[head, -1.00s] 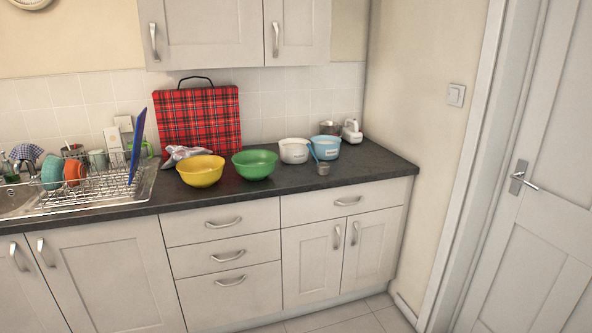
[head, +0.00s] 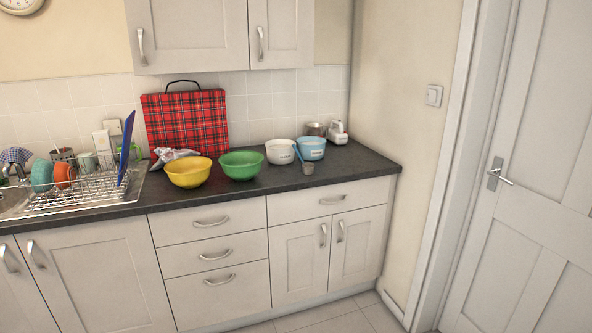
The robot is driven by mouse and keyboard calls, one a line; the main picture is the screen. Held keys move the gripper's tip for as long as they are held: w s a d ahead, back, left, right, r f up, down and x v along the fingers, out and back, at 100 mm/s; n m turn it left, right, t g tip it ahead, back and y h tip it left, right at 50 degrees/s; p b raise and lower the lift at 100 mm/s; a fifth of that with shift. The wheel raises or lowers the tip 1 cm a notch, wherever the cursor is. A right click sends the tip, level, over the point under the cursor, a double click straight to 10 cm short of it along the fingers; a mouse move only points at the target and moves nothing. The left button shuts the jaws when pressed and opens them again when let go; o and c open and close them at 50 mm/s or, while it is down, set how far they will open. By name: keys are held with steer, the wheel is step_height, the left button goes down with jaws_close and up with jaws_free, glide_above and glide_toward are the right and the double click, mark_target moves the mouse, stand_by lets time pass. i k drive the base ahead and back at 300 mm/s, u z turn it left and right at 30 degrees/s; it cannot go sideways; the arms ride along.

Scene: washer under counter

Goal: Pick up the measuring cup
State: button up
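The measuring cup (head: 308,168) is small and grey with a blue handle (head: 297,153). It stands on the dark counter near the front edge, right of the green bowl. Its handle rises up and to the left, in front of the white and blue bowls; I cannot tell whether it touches them. My gripper is not in view.
On the dark counter (head: 348,173) stand a yellow bowl (head: 188,173), a green bowl (head: 241,166), a white bowl (head: 280,151) and a light blue bowl (head: 312,148). A metal pot (head: 315,129) and a white appliance (head: 337,133) stand behind. A dish rack (head: 85,188) is left. Counter right of the cup is clear.

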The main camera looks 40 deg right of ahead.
mark_target(308, 168)
steer(key=z, duration=0.05)
steer(key=i, duration=0.95)
steer(key=u, duration=0.15)
steer(key=k, duration=0.9)
steer(key=z, duration=0.15)
steer(key=i, duration=0.55)
